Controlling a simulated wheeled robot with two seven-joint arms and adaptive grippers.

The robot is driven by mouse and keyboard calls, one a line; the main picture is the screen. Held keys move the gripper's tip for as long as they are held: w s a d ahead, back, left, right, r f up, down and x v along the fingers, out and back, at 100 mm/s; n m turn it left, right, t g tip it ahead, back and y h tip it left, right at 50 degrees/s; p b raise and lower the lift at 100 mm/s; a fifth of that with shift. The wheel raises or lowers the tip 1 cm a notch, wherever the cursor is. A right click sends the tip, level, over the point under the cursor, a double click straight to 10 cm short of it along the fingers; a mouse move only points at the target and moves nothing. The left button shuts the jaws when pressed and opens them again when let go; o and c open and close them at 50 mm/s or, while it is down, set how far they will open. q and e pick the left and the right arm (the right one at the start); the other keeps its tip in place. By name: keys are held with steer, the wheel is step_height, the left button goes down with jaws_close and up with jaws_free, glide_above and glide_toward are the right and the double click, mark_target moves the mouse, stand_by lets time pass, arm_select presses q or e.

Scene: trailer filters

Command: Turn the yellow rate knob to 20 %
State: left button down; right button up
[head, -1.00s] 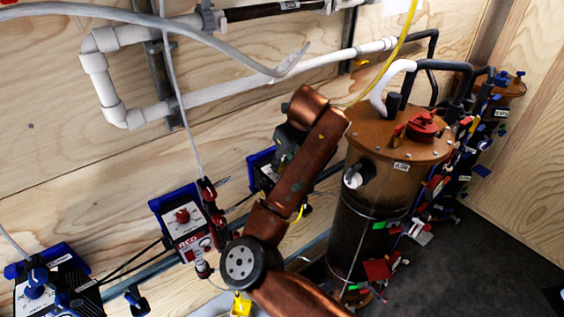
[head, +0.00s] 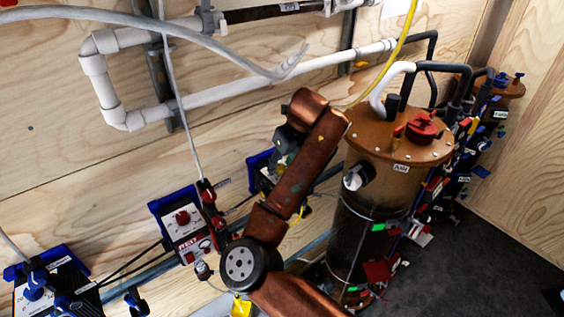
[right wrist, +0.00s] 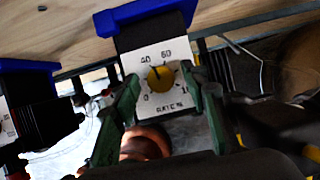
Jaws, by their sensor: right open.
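The yellow rate knob (right wrist: 160,78) sits on the pale front of a dosing pump, and its dark pointer mark points up and left, towards the 40. The printed scale shows 0, 40 and 60; the 20 is not clear. My right gripper (right wrist: 160,76) is open, with one green finger on each side of the knob; I cannot tell whether either touches it. In the head view my right gripper (head: 283,160) is in front of the pump with the blue bracket (head: 258,160), and the knob is hidden there. My left gripper is not in view.
A pump with red knobs (head: 184,218) and one with blue knobs (head: 50,285) stand to the left along the plywood wall. A brown filter tank (head: 385,190) with hoses and valves stands close to the right of my arm. White pipes (head: 180,104) run above.

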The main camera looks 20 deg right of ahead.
steer(key=v, duration=1.2)
